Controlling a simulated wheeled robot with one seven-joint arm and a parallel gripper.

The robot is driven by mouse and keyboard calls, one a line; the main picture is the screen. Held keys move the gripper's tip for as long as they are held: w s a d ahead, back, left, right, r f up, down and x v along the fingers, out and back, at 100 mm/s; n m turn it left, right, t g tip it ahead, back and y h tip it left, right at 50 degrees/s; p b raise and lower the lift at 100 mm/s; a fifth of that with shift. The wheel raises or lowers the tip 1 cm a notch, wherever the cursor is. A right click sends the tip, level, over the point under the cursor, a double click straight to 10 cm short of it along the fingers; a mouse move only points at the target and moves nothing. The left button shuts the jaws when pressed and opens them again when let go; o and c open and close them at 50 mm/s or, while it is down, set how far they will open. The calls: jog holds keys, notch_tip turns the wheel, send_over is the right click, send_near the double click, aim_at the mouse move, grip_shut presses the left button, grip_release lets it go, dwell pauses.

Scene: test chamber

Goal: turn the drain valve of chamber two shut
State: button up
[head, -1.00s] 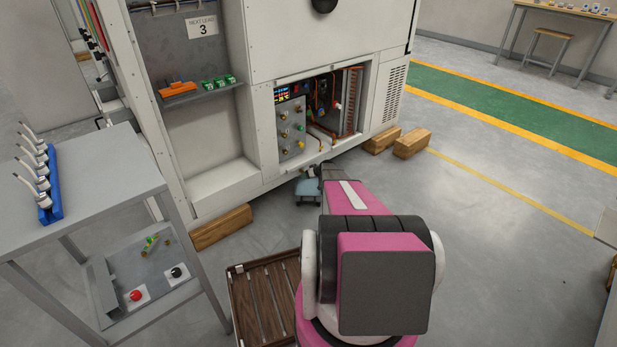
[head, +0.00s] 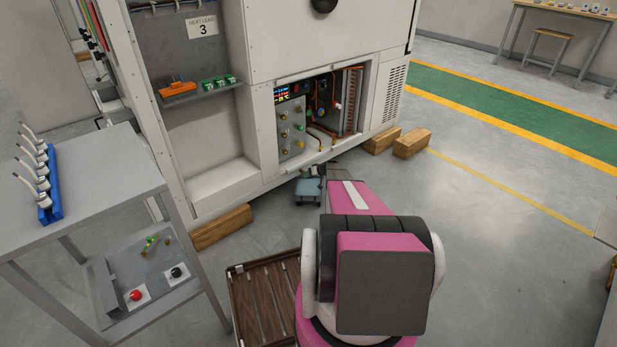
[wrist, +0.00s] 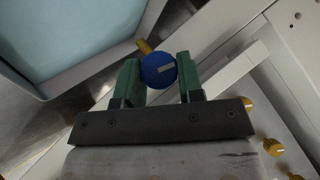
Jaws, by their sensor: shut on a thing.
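The pads are shut on the knob from both sides. A brass-coloured stem (wrist: 144,46) shows just behind the knob. In the head view, my arm reaches down to the low front of the white cabinet (head: 225,187), and the knob cannot be made out there. No chamber number can be read at the knob.
A light blue container (head: 308,190) stands on the floor below the cabinet's open bay; it also fills the upper left of the wrist view (wrist: 70,35). Several brass fittings (wrist: 272,146) line the panel nearby. Wooden blocks (head: 411,143) and a slatted brown tray (head: 237,300) lie on the floor.

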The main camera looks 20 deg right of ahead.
jog(key=m+y, duration=0.2)
jog(key=y, duration=0.2)
jog(key=shift+w+d+f+m, duration=0.15)
jog(key=shift+d+f+m, duration=0.1)
jog(key=shift+m, duration=0.15)
jog(key=m+y, duration=0.3)
jog(key=y, duration=0.1)
jog(key=shift+f, duration=0.15)
jog(key=shift+m, duration=0.3)
jog(key=o, duration=0.9)
jog(key=v, duration=1.1)
jog(key=shift+a+f, duration=0.1)
jog(key=shift+f, duration=0.2)
